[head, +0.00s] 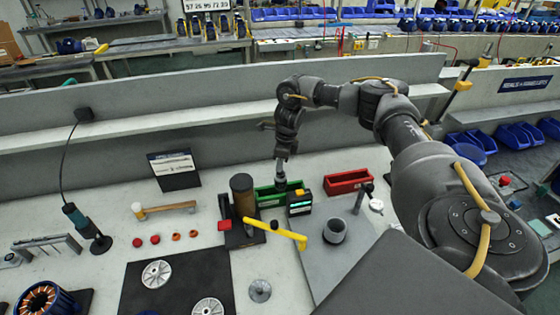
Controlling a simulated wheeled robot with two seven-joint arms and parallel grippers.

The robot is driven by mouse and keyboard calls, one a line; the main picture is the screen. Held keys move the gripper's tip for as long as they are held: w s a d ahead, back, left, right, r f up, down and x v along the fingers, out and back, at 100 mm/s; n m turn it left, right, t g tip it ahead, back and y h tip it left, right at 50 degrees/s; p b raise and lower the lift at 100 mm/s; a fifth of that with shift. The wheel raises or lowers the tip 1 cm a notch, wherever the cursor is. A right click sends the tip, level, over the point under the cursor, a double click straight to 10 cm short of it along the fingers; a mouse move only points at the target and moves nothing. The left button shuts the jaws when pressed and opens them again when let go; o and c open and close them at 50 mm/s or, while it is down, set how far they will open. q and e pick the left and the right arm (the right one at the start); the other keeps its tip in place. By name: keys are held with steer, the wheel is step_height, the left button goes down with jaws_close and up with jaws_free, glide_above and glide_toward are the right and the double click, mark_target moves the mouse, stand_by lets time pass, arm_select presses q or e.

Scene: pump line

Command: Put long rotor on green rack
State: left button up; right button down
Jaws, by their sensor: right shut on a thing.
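The green rack (266,199) stands on the bench in the middle of the view, a low open-topped green box. My right gripper (281,178) comes down from above over the rack, fingers pointing down. It is shut on a slim thing, apparently the long rotor, which is mostly hidden by the fingers and the rack. I cannot tell whether the rotor touches the rack. My left gripper is not in view.
A red rack (347,182) stands to the right. A small meter with a green display (300,204) stands in front of the green rack. A brown cylinder (242,189) and a yellow-handled tool (275,232) are close by. A hammer (166,208) lies left.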

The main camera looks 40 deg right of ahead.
steer(key=shift+f+b, duration=0.5)
steer(key=shift+f, duration=0.4)
steer(key=c, duration=1.4)
jaws_free()
steer(key=shift+o, duration=1.4)
steer(key=shift+r, duration=0.15)
step_height(320, 180, up, 6)
steer(key=p, duration=0.5)
